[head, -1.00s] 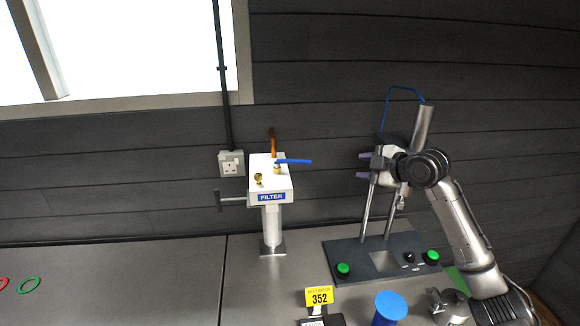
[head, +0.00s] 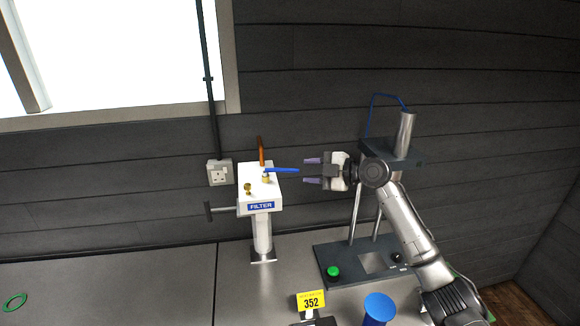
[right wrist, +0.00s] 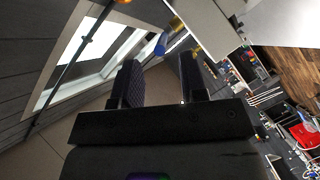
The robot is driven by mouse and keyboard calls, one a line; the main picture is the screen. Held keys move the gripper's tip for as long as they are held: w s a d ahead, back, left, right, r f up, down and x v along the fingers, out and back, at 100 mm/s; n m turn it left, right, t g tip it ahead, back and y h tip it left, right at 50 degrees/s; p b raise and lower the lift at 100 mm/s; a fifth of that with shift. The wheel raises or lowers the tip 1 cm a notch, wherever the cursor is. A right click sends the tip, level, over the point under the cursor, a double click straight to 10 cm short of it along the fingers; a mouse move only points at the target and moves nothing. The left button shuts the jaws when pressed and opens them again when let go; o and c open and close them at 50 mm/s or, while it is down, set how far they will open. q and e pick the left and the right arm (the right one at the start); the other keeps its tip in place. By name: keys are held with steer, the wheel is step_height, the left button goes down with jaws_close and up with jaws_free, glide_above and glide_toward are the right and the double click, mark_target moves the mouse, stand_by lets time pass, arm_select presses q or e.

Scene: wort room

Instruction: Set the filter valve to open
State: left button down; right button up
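The white filter valve block (head: 258,189) stands on a post on the bench, with a blue "FILTER" label on its front. Its blue lever (head: 281,170) sticks out to the right from a brass fitting on top. My right gripper (head: 309,171) is open and empty, its fingers pointing left just beyond the lever's free end. In the right wrist view the blue lever (right wrist: 161,44) shows ahead, between the directions of the two dark fingers (right wrist: 161,80). I cannot tell whether they touch it. My left gripper is not in view.
A dark stand (head: 330,250) with two rods and a green button is right of the valve. A yellow "352" sign (head: 311,300) and a blue cup (head: 379,308) are in front. A socket (head: 219,172) is on the wall. The bench left of the valve is mostly clear.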

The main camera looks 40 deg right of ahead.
mark_target(290, 171)
steer(key=p+x, duration=0.1)
steer(key=x, duration=0.4)
steer(key=shift+r, duration=0.15)
steer(key=shift+p+x, duration=0.3)
steer(key=shift+x, duration=0.55)
steer(key=shift+s, duration=0.1)
steer(key=c, duration=0.5)
jaws_close()
